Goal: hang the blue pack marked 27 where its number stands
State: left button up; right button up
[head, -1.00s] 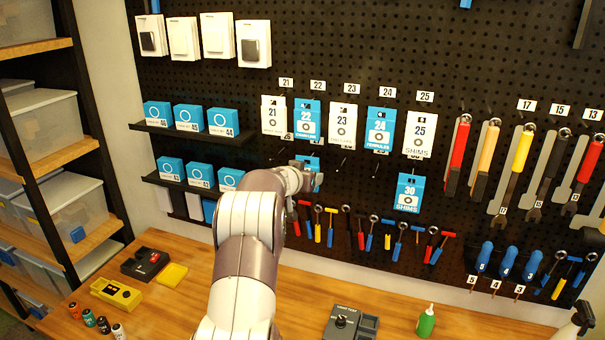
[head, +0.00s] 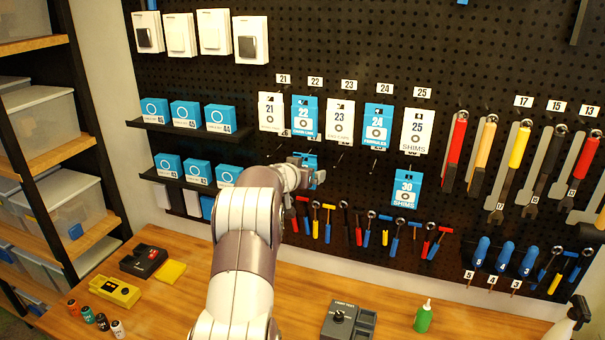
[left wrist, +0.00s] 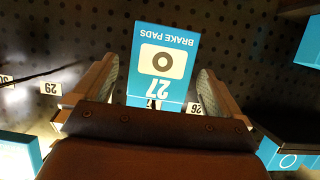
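The blue pack marked 27 (left wrist: 165,62) is upside down in the left wrist view, its face towards the camera. It stands against the pegboard between the number labels 29 (left wrist: 51,88) and 26 (left wrist: 194,108). My left gripper (left wrist: 160,85) has one finger on each side of it, with a narrow gap at both sides, so it looks open. In the head view, my left gripper (head: 312,176) is below the pack marked 22 (head: 305,117), and only a blue upper part of pack 27 (head: 309,160) shows behind it. Its hook is mostly hidden. My right gripper is out of view.
Packs 21 (head: 271,112), 23 (head: 341,122), 24 (head: 378,126) and 25 (head: 417,131) hang in the row above. Pack 30 (head: 405,189) hangs to the right. Bare hooks lie between it and my gripper. Small tools (head: 357,228) hang just below. Blue boxes (head: 197,172) stand on the left shelf.

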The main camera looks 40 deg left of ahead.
pick_arm(q)
jog(key=b+v, duration=0.2)
jog(key=v, duration=1)
jog(key=shift+s+r+b, duration=0.2)
jog(key=shift+s+b, duration=0.1)
